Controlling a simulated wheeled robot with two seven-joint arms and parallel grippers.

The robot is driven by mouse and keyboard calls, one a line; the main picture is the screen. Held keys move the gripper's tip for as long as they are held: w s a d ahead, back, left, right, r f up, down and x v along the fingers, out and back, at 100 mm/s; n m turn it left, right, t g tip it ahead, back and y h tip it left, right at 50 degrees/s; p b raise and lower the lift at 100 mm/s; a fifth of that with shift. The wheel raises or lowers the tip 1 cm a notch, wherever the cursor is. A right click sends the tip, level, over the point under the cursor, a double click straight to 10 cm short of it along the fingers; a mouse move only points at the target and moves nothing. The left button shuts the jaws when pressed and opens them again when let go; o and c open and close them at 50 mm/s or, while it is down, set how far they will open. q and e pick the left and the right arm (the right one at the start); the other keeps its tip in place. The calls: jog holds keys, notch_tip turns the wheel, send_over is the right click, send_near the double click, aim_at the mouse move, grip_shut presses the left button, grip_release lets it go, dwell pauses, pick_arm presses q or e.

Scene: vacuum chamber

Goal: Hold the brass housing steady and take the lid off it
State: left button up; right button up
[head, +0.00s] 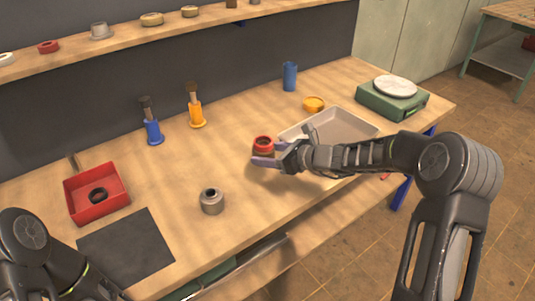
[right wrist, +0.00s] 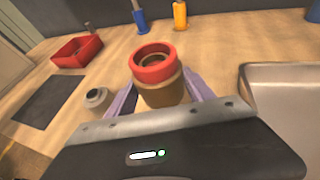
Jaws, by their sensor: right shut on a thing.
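A brass-brown round housing (right wrist: 162,91) with a red ring (right wrist: 153,62) on its top stands upright between the fingers of my right gripper (right wrist: 160,98). The ring is open in the middle and shows brass inside. In the head view the red ring (head: 263,142) shows above the purple fingers of my right gripper (head: 264,156), left of the metal tray. The gripper is shut on the housing. The housing's bottom is hidden, so I cannot tell whether it touches the table. My left arm shows at the lower left, but its gripper is out of view.
A grey round part (head: 212,201) stands in front. A red bin (head: 97,212) holds a dark ring; a dark mat (head: 125,247) lies beside it. A metal tray (head: 366,130), yellow dish (head: 314,103) and green scale (head: 392,101) are right. Blue (head: 153,132) and orange (head: 195,110) bottles stand behind.

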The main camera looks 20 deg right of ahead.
jog(key=shift+r, duration=0.1)
grip_shut()
jog(key=shift+a, duration=0.2)
jog(key=s+d+f+n+g+y, duration=0.1)
jog(key=s+f, duration=0.1)
jog(key=s, duration=0.8)
jog(key=s+f+n+g+y, duration=0.1)
jog(key=s+f+n, duration=0.1)
jog(key=s, duration=0.8)
jog(key=shift+d, duration=0.35)
jog(key=shift+g, duration=0.3)
